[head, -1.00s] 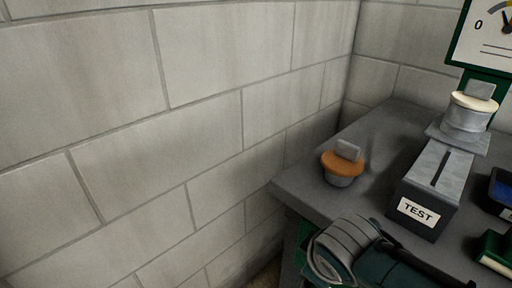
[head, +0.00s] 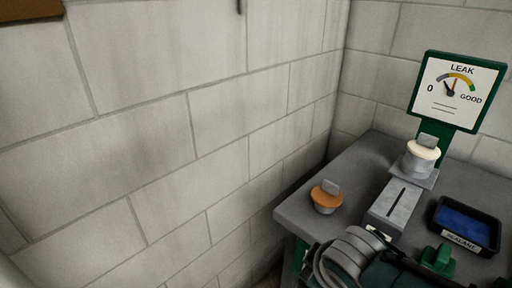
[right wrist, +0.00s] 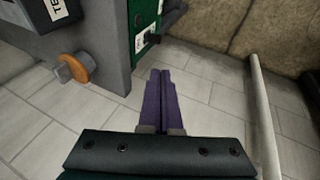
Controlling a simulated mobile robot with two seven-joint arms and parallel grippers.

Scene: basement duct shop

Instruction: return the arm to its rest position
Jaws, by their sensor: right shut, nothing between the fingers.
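My right gripper (right wrist: 161,78) shows in the right wrist view as two purple fingers pressed together, with nothing between them. It points out over the tiled floor, beside the grey bench and apart from it. In the head view, a grey and dark green part of my arm (head: 352,258) is at the bottom edge, in front of the bench. Its fingers cannot be made out there. My left gripper is in neither view.
The grey bench (head: 296,212) carries an orange-collared plug (head: 326,197), a slotted grey box (head: 396,203), a cream-topped plug (head: 421,157), a sealant tray (head: 466,224) and a green block (head: 437,258). A leak gauge (head: 457,90) stands behind. A pale pipe (right wrist: 263,115) crosses the right wrist view.

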